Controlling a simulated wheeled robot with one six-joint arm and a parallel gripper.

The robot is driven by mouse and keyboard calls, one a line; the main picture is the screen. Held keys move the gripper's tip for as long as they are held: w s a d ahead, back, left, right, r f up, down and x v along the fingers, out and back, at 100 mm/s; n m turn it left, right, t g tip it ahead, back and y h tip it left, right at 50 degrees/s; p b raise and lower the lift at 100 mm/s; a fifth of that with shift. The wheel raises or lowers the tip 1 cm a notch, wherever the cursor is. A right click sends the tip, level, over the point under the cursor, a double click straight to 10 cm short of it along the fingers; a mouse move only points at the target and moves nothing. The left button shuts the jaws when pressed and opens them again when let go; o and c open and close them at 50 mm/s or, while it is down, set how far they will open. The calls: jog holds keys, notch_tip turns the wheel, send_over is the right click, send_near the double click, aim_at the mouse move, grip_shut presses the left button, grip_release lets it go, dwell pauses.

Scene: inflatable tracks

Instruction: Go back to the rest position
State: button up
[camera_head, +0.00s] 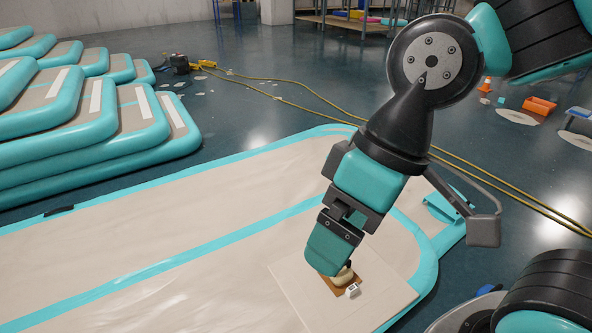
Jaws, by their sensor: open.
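My gripper (335,262) hangs from the arm at the centre right and points down and slightly left. Its tip is just above or at a small pale rounded object (344,274) on a brown patch (338,288). The patch lies on a square beige board (290,285). A small white piece (352,291) sits beside it on the patch. The gripper's near side hides most of the space between the fingers, and I cannot tell whether it touches the pale object.
The board lies on a flat beige inflatable track (130,250) with teal edges. Stacked inflatable tracks (100,130) stand at the left. Yellow hoses (290,99) cross the dark floor. Orange items (539,106) and a shelf (345,20) are farther back. Open floor lies behind the track.

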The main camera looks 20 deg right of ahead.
notch_tip(320, 180, up, 50)
jog(key=p, duration=4.9)
